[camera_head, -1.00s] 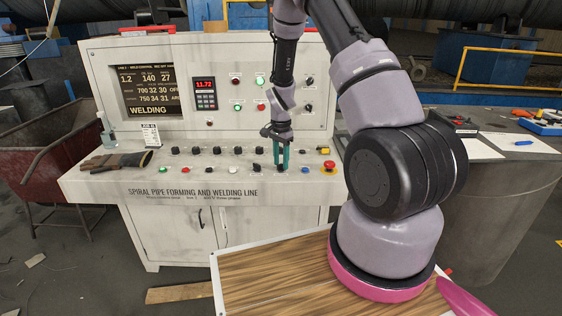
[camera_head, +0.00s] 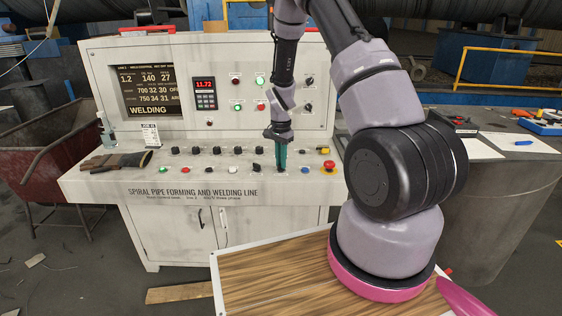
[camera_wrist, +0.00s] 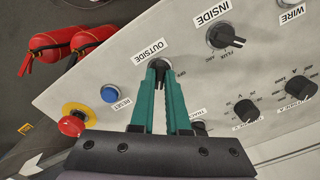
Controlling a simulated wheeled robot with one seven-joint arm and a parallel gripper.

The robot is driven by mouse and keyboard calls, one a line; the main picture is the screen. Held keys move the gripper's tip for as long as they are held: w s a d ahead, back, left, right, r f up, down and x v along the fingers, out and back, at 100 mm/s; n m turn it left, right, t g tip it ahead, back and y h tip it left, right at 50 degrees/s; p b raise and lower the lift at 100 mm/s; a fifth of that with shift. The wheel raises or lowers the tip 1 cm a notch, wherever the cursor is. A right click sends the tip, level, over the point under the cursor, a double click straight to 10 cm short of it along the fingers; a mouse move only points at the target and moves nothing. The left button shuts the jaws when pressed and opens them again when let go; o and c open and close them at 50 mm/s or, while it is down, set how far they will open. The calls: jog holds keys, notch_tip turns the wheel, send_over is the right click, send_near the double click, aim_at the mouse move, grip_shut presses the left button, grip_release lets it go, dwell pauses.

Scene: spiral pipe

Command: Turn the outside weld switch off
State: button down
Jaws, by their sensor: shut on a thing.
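The OUTSIDE switch (camera_wrist: 158,63) is a round black rotary knob on the sloped grey desk of the control panel. In the wrist view the two teal fingers of my gripper (camera_wrist: 160,74) come together on its grip, and their tips cover part of it and its position marks. In the head view my gripper (camera_head: 281,167) reaches down to the right part of the desk, and its fingers overlap there. The screen (camera_head: 147,90) shows WELDING, with small OFF and ARC-like words at its right edge.
The INSIDE knob (camera_wrist: 226,37) is beside the OUTSIDE switch. A blue RESET button (camera_wrist: 109,94) and a red emergency stop (camera_wrist: 75,121) with a yellow collar are on the other side. More knobs (camera_wrist: 247,110) are close by. Gloves (camera_head: 117,160) lie at the desk's left.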

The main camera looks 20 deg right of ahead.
jog(key=n, duration=1.2)
jog(key=shift+n, duration=2.1)
jog(key=c, duration=0.9)
grip_release()
jog(key=shift+r, duration=0.1)
